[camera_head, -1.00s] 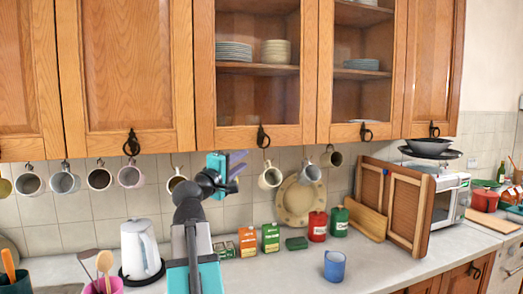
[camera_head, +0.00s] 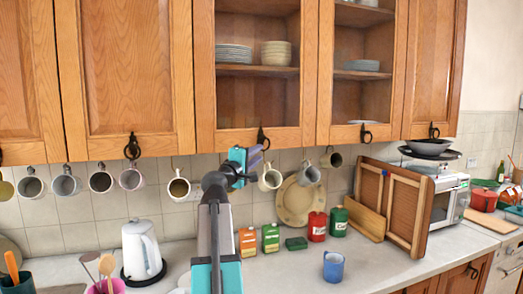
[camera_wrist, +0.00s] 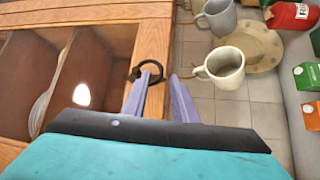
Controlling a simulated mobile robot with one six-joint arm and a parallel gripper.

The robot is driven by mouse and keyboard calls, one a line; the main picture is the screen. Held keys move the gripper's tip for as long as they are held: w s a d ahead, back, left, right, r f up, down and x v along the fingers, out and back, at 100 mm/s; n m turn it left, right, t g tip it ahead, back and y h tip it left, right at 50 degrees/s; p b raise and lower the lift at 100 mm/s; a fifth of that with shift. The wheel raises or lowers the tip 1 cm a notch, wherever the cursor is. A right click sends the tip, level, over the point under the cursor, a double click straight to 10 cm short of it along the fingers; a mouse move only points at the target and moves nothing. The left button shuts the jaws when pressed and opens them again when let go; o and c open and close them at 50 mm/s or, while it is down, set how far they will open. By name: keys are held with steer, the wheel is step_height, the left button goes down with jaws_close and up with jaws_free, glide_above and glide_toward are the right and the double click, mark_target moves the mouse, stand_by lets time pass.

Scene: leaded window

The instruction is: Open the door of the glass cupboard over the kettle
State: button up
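The glass-fronted cupboard door (camera_head: 205,75) nearest the kettle is closed, with plates and bowls behind its glass. Its dark ring handle (camera_head: 263,139) hangs at the lower edge; the ring also shows in the wrist view (camera_wrist: 153,64). My gripper (camera_head: 259,153) is right at this handle. In the wrist view my gripper (camera_wrist: 160,78) is open, its two lilac fingers apart. The left fingertip overlaps the ring; I cannot tell whether it is through it or in front. The white kettle (camera_head: 142,250) stands on the counter, lower left of this door.
Mugs hang below the cupboards; a white mug (camera_wrist: 222,66) is close right of my fingers. A second glass door (camera_head: 325,75) is to the right, a solid wooden door (camera_head: 125,65) to the left. The counter (camera_head: 300,272) holds boxes, jars and a blue cup (camera_head: 334,266).

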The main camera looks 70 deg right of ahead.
steer(key=d, duration=0.3)
steer(key=shift+s+d+r+p, duration=0.25)
steer(key=shift+d+p, duration=0.15)
steer(key=shift+c, duration=0.2)
jaws_close()
stand_by(1.1)
